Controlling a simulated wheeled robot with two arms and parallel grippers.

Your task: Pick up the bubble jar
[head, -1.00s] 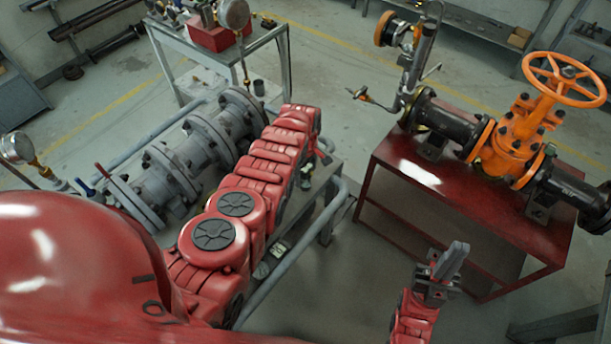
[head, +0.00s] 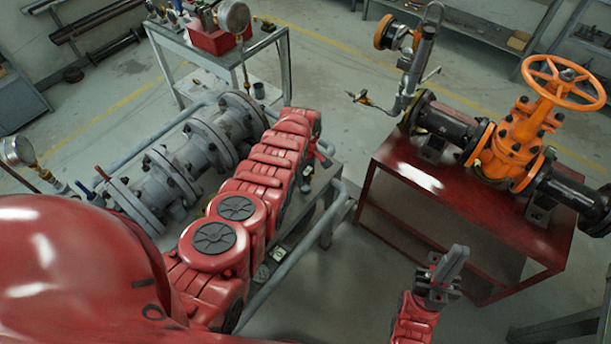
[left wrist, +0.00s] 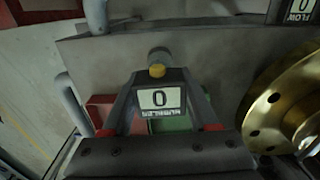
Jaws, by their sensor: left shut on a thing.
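The bubble jar (left wrist: 160,98) shows in the left wrist view as a white label with a "0" and upside-down lettering, with a yellow-orange tip above it. My left gripper (left wrist: 160,78) has a finger on each side of it and is shut on it. In the head view my red left arm reaches over the grey bench, and its own links mostly hide the gripper and jar. My right gripper (head: 452,266) is at the lower right in the head view, pointing up, its fingers together and empty, in front of the red table.
A grey flanged pipe (head: 165,180) lies on the bench left of my arm. An orange gate valve (head: 512,140) stands on the red table (head: 400,185) at right. A brass flange (left wrist: 275,105) is right of the jar. Open floor lies between bench and table.

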